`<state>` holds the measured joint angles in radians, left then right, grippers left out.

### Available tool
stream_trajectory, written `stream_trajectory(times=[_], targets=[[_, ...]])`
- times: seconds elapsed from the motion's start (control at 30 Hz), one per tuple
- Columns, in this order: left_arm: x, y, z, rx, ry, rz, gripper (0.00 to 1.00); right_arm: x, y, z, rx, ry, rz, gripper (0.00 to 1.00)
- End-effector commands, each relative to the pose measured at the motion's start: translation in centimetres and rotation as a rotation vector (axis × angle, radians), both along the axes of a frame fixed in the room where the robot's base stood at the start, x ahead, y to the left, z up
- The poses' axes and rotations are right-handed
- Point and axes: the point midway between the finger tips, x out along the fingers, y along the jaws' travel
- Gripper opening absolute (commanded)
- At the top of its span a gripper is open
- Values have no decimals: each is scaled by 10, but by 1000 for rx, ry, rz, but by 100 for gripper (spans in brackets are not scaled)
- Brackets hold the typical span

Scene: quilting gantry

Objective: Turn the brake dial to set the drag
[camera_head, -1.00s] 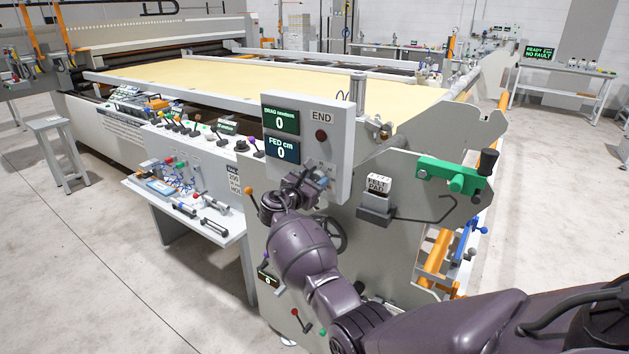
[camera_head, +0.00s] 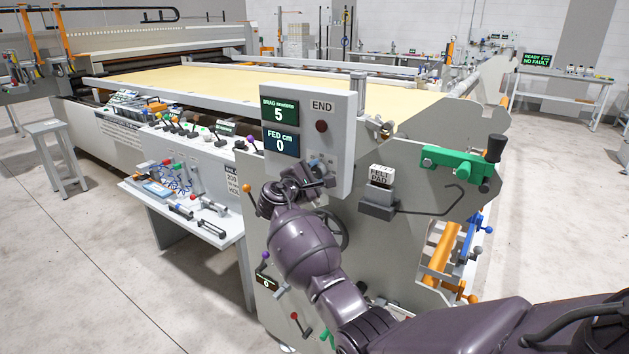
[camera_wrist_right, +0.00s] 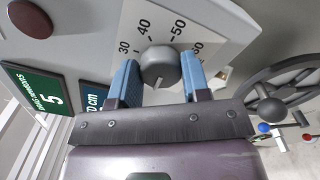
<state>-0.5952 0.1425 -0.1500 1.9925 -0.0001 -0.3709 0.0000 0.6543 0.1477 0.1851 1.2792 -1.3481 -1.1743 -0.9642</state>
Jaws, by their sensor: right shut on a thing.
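The brake dial (camera_wrist_right: 160,66) is a round grey knob on a pale plate with a printed scale; 30, 40 and 50 can be read around it. My right gripper (camera_wrist_right: 161,75) has its blue fingers on either side of the knob and is shut on it. In the head view my right gripper (camera_head: 316,168) is at the lower part of the grey control box (camera_head: 339,140), and the dial is mostly hidden there. The drag display (camera_head: 280,111) reads 5 newtons. My left gripper is not in view.
Below the drag display, the fed display (camera_head: 283,144) reads 0 cm. A dark red button (camera_head: 321,126) is beside them. A handwheel (camera_wrist_right: 275,106) sits close to the right of my gripper in the wrist view. A felt pad block (camera_head: 379,192) and green bracket (camera_head: 452,163) are further right.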

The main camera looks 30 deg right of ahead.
Motion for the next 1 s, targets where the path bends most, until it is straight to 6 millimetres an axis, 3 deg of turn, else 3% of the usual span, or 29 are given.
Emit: stream_trajectory(times=[0.63,1.0], targets=[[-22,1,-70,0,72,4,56,0,0,-9,229,-544,-2,19],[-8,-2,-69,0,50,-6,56,-1,0,-7,306,-734,-1,19]])
